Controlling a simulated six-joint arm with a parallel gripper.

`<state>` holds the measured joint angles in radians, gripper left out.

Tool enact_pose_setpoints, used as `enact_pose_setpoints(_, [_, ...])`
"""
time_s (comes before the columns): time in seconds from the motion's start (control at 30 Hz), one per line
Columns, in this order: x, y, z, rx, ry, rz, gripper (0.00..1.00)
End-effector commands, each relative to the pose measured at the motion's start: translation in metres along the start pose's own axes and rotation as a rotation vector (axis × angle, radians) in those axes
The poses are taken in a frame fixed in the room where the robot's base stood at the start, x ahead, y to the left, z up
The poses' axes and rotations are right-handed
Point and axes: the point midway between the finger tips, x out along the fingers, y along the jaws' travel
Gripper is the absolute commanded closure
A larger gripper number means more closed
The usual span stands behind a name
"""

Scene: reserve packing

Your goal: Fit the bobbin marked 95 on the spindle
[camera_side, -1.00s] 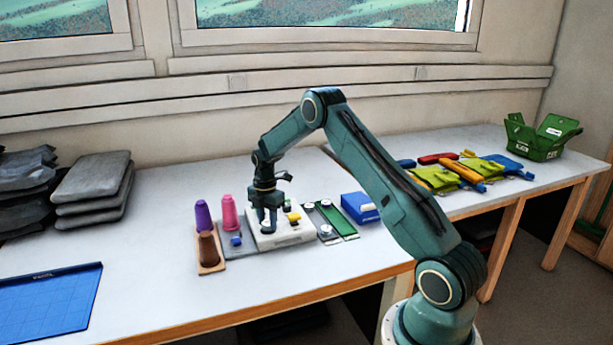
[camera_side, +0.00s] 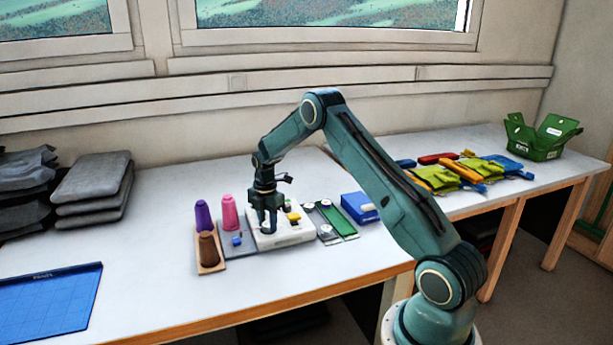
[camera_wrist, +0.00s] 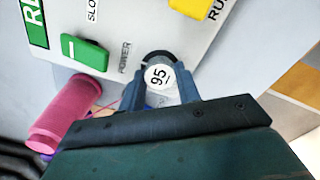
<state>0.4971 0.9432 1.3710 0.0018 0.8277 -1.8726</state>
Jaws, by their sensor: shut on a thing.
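The bobbin marked 95 (camera_wrist: 158,76) shows its round white label between the fingertips of my gripper (camera_wrist: 172,93) in the wrist view. The fingers are shut on it, one on each side. In the side view my gripper (camera_side: 268,226) points down at the left part of the white machine (camera_side: 297,237). The bobbin is too small and covered to make out there. The spindle is hidden, so I cannot tell whether the bobbin is around it or above it.
A green switch (camera_wrist: 84,52) and yellow switch (camera_wrist: 188,8) are on the machine. Pink (camera_side: 229,213), purple (camera_side: 202,215) and brown (camera_side: 208,248) cones stand left. A blue box (camera_side: 359,207) stands right.

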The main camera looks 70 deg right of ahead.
Motion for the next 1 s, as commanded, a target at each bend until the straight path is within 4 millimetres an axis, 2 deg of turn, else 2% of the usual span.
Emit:
enact_pose_setpoints(0.33, [0.0004,0.0001,0.0000,0.000,0.000,0.000,0.88])
enact_pose_setpoints(0.37, [0.0004,0.0001,0.0000,0.000,0.000,0.000,0.61])
enact_pose_setpoints(0.47, [0.0004,0.0001,0.0000,0.000,0.000,0.000,0.42])
enact_pose_setpoints(0.67, [0.0004,0.0001,0.0000,0.000,0.000,0.000,0.42])
enact_pose_setpoints(0.77, [0.0004,0.0000,0.0000,0.000,0.000,0.000,0.24])
enact_pose_setpoints(1.0, [0.0004,0.0001,0.0000,0.000,0.000,0.000,0.24])
